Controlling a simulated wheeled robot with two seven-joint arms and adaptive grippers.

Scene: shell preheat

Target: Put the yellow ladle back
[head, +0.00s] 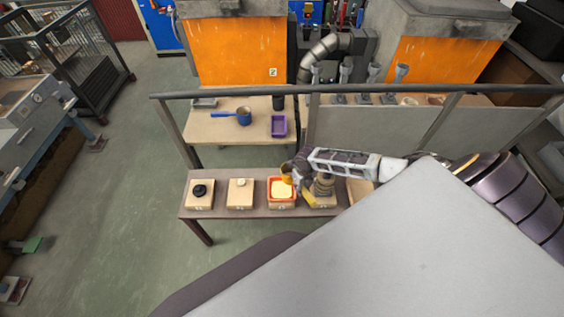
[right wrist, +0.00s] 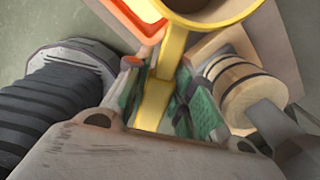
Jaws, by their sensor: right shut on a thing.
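The yellow ladle (head: 287,179) is in my right gripper (head: 300,179), above the front bench near the orange-red tray (head: 270,190). In the right wrist view the ladle's yellow handle (right wrist: 152,104) runs between the green-padded fingers of the same gripper (right wrist: 160,95), which is shut on it. The ladle's round cup (right wrist: 175,38) is beyond the fingertips at the top of that view, cut by the frame edge. The tray shows a yellow surface inside. My left gripper is not in view.
The front bench (head: 225,211) holds several wooden blocks. One bears a black ring (head: 199,190); a ringed wooden piece (head: 323,185) stands close to my gripper. Behind, a table (head: 210,128) holds a blue ladle (head: 242,116) and a purple tray (head: 279,125). A rail runs above it.

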